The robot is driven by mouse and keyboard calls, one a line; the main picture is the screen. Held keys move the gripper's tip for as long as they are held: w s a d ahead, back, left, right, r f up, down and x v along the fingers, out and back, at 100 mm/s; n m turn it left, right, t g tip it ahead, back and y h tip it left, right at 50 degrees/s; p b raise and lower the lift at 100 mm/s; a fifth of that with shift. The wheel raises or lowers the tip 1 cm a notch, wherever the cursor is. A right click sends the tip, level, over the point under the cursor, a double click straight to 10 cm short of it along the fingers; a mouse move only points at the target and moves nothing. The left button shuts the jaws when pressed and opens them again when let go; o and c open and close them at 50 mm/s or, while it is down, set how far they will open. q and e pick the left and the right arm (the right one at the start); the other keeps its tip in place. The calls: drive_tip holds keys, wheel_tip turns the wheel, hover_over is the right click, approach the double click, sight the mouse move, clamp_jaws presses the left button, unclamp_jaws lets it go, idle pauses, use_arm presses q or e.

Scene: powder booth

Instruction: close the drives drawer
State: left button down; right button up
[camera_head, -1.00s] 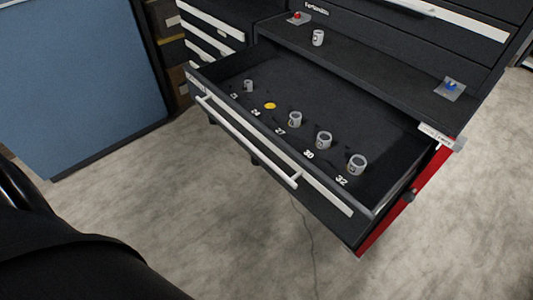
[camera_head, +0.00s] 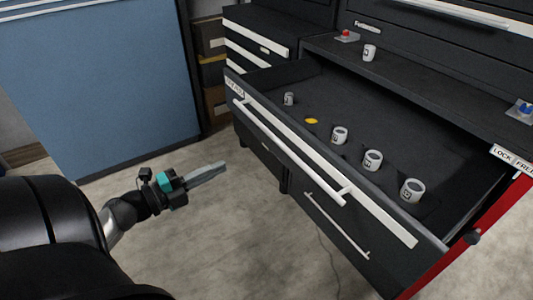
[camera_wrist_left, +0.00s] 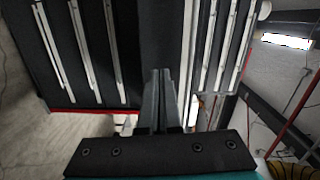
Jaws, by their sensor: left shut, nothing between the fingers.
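The drives drawer (camera_head: 370,117) stands pulled out from the black cabinet in the head view. Its long pale handle (camera_head: 290,150) runs along the front. Several grey sockets (camera_head: 372,160) stand inside, and a yellow round spot (camera_head: 311,121) shows among them. My left gripper (camera_head: 222,166) is left of the drawer front, apart from the handle, its fingers pointing right. It is shut and empty. In the left wrist view its closed fingers (camera_wrist_left: 163,73) point toward dark drawer fronts with pale handles. My right gripper is not in view.
One socket (camera_head: 369,53) sits on the ledge behind the drawer, with a red button (camera_head: 346,36) beside it. A blue switch (camera_head: 525,111) and a lock label (camera_head: 515,160) are at right. A blue panel (camera_head: 100,85) stands at left. Floor is clear before the drawer.

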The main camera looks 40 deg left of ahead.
use_arm(q)
drive_tip(key=shift+m+h, duration=0.6)
drive_tip(key=shift+m, duration=0.3)
drive_tip(key=shift+d+r+b+x, duration=0.2)
drive_tip(key=shift+b+x, duration=0.2)
drive_tip(key=shift+x, duration=1.95)
drive_tip(key=shift+d+r+b+x, duration=0.1)
drive_tip(key=shift+r+b+x, duration=0.2)
drive_tip(key=shift+x, duration=2.05)
drive_tip(key=shift+d+r+b+x, duration=0.15)
drive_tip(key=shift+b+x, duration=0.3)
drive_tip(key=shift+x, duration=1.95)
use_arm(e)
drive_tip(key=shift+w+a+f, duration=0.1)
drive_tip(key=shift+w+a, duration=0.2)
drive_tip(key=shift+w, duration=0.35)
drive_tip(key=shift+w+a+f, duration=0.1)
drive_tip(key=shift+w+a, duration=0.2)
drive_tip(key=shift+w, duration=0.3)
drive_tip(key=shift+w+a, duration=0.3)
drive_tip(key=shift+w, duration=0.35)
use_arm(q)
drive_tip(key=shift+s, duration=0.2)
